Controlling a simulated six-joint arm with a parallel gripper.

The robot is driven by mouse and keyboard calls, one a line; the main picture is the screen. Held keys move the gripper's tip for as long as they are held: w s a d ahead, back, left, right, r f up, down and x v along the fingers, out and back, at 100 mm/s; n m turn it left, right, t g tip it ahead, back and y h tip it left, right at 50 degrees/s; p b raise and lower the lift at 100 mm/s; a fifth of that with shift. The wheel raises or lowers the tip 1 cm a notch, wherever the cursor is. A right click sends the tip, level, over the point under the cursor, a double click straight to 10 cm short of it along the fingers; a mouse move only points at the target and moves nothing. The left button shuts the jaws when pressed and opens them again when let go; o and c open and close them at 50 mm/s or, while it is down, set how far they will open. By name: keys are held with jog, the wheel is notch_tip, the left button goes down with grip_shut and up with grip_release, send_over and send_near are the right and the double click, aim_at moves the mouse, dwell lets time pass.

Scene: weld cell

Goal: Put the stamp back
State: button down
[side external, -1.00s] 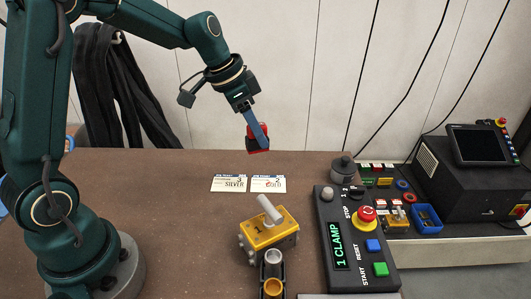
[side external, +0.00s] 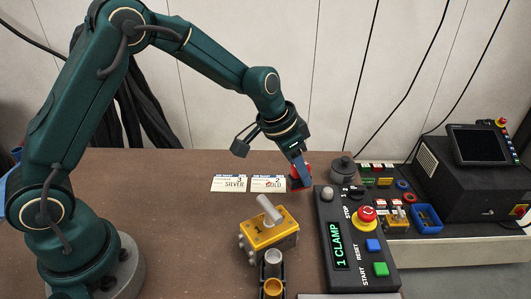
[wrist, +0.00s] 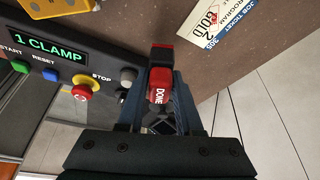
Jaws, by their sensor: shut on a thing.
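The stamp is a red block with a black part and the word DONE on it; it shows in the wrist view (wrist: 159,88) and in the side view (side external: 305,170). My gripper (side external: 302,176) is shut on the stamp, with a finger on each side of it in the wrist view. The stamp is low at the back right of the brown table (side external: 170,200), just right of the GOLD ticket (side external: 268,184). I cannot tell whether its underside touches the table. The SILVER ticket (side external: 230,184) lies left of the GOLD one.
A dark round knobbed pot (side external: 342,170) stands close right of the stamp. The control panel (side external: 335,215), reading 1 CLAMP, is in front of it. A yellow clamp block (side external: 268,235) stands nearer the camera. The left table is clear.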

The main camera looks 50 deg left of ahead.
aim_at(299, 181)
jog(key=shift+f, duration=1.4)
jog(key=shift+f, duration=0.15)
jog(key=c, duration=0.6)
grip_release()
